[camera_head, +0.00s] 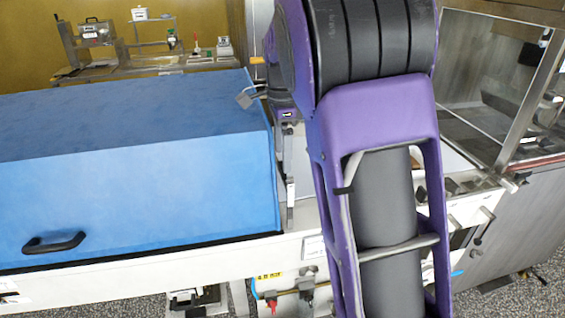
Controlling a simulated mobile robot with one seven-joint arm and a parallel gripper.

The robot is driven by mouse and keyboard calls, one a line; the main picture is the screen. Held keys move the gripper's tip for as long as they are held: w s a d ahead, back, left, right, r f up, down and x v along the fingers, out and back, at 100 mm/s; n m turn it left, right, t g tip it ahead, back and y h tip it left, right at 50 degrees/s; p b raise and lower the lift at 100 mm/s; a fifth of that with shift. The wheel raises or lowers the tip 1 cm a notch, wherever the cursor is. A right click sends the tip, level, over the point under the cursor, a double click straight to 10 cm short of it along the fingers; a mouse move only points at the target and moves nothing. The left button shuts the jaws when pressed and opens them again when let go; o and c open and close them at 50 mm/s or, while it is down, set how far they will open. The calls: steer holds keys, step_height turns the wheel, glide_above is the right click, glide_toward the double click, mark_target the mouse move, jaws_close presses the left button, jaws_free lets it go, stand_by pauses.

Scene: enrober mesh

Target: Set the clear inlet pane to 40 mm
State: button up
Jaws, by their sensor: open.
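My purple and black arm fills the middle of the view and hides much of what is behind it. My gripper (247,97) shows small and grey past the arm's left side, in front of the blue hood's upper right corner. It is open, with nothing seen between its fingers. A narrow upright strip (290,190) stands at the right end of the blue hood, below the gripper and apart from it. I cannot tell whether it belongs to the clear inlet pane. No millimetre marks are readable. A clear-walled enclosure (490,75) stands at the right, partly behind my arm.
The long blue hood (130,185) with a black handle (54,243) fills the left. A white machine frame (150,270) runs below it. A bench (150,68) with small equipment stands at the back. Knobs (478,215) stick out at the right.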

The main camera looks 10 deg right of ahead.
steer(key=shift+f, duration=1.65)
jaws_close()
